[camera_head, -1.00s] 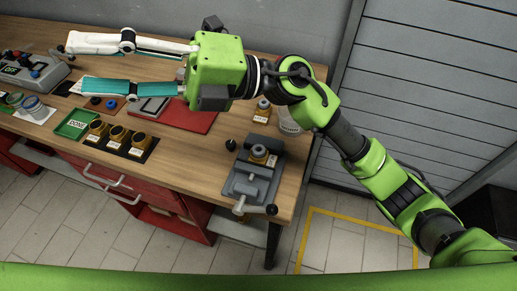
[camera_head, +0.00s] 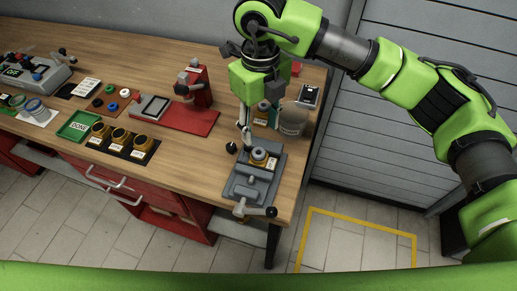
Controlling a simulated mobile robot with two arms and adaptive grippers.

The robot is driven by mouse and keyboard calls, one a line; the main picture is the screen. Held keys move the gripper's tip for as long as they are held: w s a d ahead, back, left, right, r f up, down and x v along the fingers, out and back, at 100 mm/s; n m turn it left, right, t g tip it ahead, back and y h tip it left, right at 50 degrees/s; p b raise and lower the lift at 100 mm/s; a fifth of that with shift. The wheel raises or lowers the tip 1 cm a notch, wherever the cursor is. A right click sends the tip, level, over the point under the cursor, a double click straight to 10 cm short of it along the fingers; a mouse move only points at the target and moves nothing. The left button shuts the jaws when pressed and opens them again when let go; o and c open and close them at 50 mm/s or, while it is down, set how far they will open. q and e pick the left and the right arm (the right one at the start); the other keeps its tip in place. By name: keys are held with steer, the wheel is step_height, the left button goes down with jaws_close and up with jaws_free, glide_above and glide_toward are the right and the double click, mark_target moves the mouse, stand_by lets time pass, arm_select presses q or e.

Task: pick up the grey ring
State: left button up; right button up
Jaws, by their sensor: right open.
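A grey-blue ring (camera_head: 34,106) lies on a white sheet at the left end of the bench, beside green rings. My right gripper (camera_head: 258,128) points down above and behind the vise. Its fingers are apart, with a labelled brass jar (camera_head: 262,110) visible between or behind them; it does not appear to be held. My left gripper is not in view.
A green tray (camera_head: 74,128) and a black mat (camera_head: 139,155) with brass boilers lie along the front. Bare wood lies left of the vise.

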mark_target(259, 152)
step_height(259, 152, down, 3)
steer(key=shift+r, duration=0.15)
steer(key=shift+s+f+p, duration=0.1)
steer(key=shift+f+p, duration=0.15)
steer(key=shift+p, duration=0.3)
steer(key=f+p, duration=0.2)
steer(key=f, duration=0.1)
steer(key=shift+a+f, duration=0.2)
steer(key=shift+f, duration=0.7)
steer(key=c, duration=0.8)
